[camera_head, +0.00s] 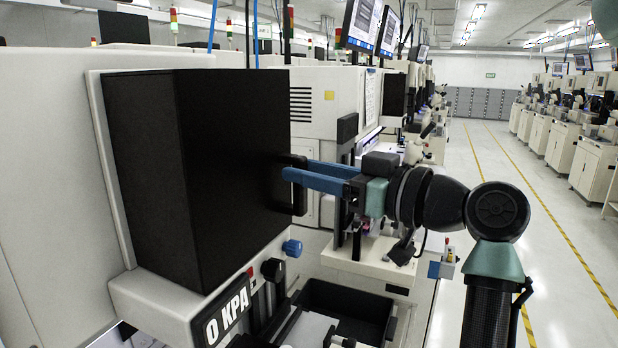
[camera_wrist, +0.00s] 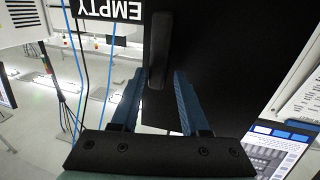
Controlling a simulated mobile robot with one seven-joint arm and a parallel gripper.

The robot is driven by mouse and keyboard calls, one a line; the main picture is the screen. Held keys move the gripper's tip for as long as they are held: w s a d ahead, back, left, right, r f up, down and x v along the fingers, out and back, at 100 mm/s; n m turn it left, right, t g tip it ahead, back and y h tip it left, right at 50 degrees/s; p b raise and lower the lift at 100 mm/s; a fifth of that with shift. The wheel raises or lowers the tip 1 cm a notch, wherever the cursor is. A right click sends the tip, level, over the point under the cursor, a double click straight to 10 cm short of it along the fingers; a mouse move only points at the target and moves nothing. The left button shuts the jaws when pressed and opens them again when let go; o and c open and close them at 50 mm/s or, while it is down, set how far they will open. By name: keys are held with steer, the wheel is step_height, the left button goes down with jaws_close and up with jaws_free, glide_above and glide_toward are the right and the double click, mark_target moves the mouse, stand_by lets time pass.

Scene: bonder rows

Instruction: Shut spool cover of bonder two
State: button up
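A large black box-shaped spool cover (camera_head: 235,170) stands on the white machine close on the left in the head view. It also fills the upper middle and right of the wrist view (camera_wrist: 225,70). Its black handle (camera_head: 299,190) is near the cover's right edge. My gripper (camera_head: 286,172) has blue fingers that reach the handle. In the wrist view the fingers are spread apart, with the handle (camera_wrist: 160,50) between them and a gap on each side. I cannot tell how far the cover stands from its seat, and no bonder number is readable.
A blue knob (camera_head: 292,247) and a black tray (camera_head: 345,308) are below the cover. More bonders stand in the row behind, with monitors (camera_head: 362,22) above. The aisle floor (camera_head: 530,190) with yellow lines is clear on the right. An "EMPTY" sign (camera_wrist: 108,12) shows upside down in the wrist view.

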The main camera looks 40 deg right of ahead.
steer(key=shift+o, duration=0.5)
steer(key=shift+d, duration=0.15)
steer(key=s+d+b, duration=0.2)
steer(key=s+b, duration=0.3)
steer(key=s, duration=0.7)
steer(key=shift+d+f, duration=0.35)
steer(key=w+a+n+y+p, duration=0.2)
steer(key=w+y+p, duration=0.1)
steer(key=w+p, duration=0.8)
steer(key=shift+w+a+g+p, duration=0.25)
steer(key=shift+w+g+p, duration=0.15)
steer(key=shift+w, duration=0.5)
